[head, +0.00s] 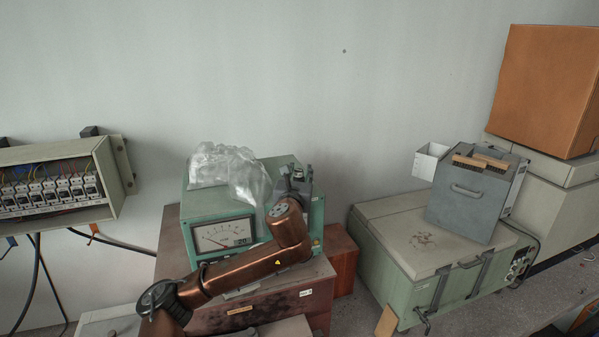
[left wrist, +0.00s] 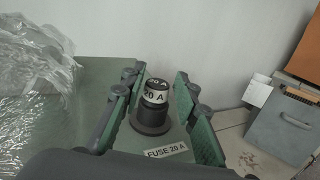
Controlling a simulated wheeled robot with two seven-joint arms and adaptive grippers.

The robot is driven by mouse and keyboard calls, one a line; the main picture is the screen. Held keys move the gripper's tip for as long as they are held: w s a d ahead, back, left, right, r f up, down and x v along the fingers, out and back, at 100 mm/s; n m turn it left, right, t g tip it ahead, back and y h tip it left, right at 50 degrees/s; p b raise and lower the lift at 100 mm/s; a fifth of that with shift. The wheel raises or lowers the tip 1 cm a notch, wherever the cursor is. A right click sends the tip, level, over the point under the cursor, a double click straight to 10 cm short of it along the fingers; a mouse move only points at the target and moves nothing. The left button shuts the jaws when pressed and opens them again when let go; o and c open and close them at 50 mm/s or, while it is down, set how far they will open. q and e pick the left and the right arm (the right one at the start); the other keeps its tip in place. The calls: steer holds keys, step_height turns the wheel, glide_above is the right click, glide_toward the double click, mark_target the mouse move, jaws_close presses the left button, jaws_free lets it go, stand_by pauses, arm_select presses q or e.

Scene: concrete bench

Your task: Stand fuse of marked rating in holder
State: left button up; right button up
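The fuse (left wrist: 155,92), a dark cylinder with a white "20 A" band, stands upright at the dark round holder (left wrist: 151,122) on the green instrument's top. A label (left wrist: 165,153) beside it reads "FUSE 20 A". In the head view the green instrument (head: 195,212) has a dial meter (head: 222,235) marked 20. My left gripper (left wrist: 160,82) is open, its green-padded fingers on either side of the fuse with a gap on both sides. It also shows small at the instrument's right end in the head view (head: 297,180). How deep the fuse sits is hard to tell. My right gripper is out of view.
Crumpled clear plastic (head: 225,165) lies on the instrument, left of the gripper. A fuse box (head: 115,175) is on the wall at the left. A green case (head: 385,245) with a grey box (head: 465,205) stands at the right. An orange box (head: 548,90) is at far right.

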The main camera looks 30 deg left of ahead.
arm_select(q)
steer(key=shift+o, duration=1.1)
steer(key=v, duration=1.2)
steer(key=shift+s, duration=0.1)
